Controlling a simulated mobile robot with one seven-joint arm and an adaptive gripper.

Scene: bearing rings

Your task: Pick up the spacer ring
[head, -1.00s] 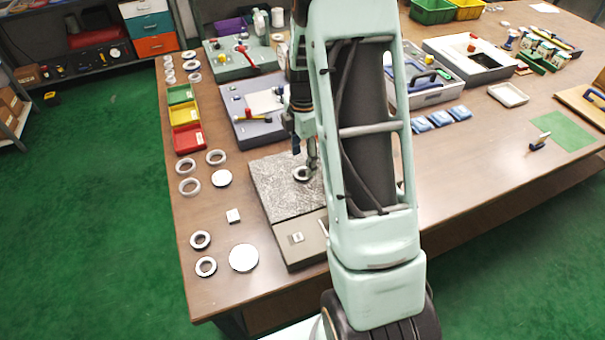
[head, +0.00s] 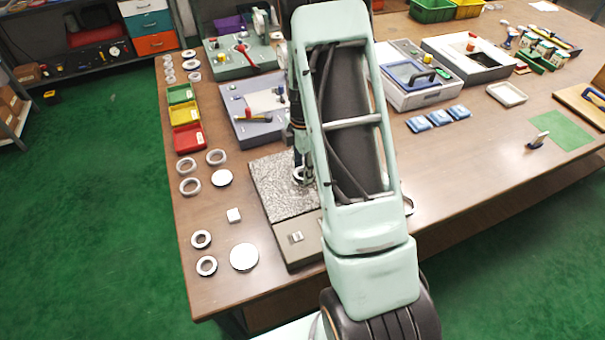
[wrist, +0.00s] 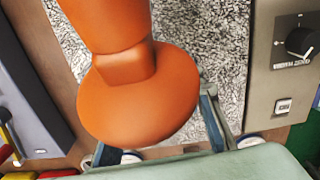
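A pale ring (head: 298,175) with a dark centre lies on the speckled granite plate (head: 270,184); it seems to be the spacer ring. My gripper (head: 306,172) points down at it from above, its tip beside or over the ring's right side. My arm link covers part of the gripper. In the wrist view, a large orange rounded body (wrist: 138,95) blocks the space between my gripper's side links, and the fingertips and the ring on the plate are hidden. I cannot tell whether the fingers touch the ring.
A grey-blue machine (head: 250,110) stands just behind the plate.

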